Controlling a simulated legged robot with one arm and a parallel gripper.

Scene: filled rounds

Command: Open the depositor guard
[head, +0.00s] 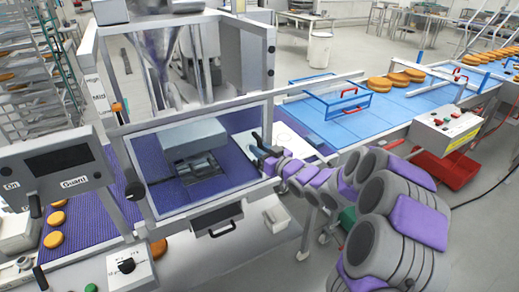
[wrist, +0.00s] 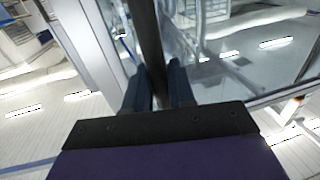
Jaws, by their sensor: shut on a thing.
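The depositor guard (head: 200,118) is a clear pane in a light grey frame, across the front of the depositor. The depositor head (head: 190,135) shows through it. My gripper (head: 262,146) is at the guard's right edge. In the wrist view my gripper (wrist: 158,84) has its two dark fingers on either side of a dark bar, which looks like the guard handle (wrist: 147,35), and is shut on it. The clear pane shows right of the bar. In the head view my gripper partly hides the handle. I cannot tell whether the guard stands slightly open.
A control panel (head: 60,165) labelled "On" and "Guard" stands at the left. A purple belt (head: 85,218) with round orange buns runs beside it. A blue conveyor (head: 375,115) with a blue frame is at the right. A red crate (head: 445,168) lies on the floor.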

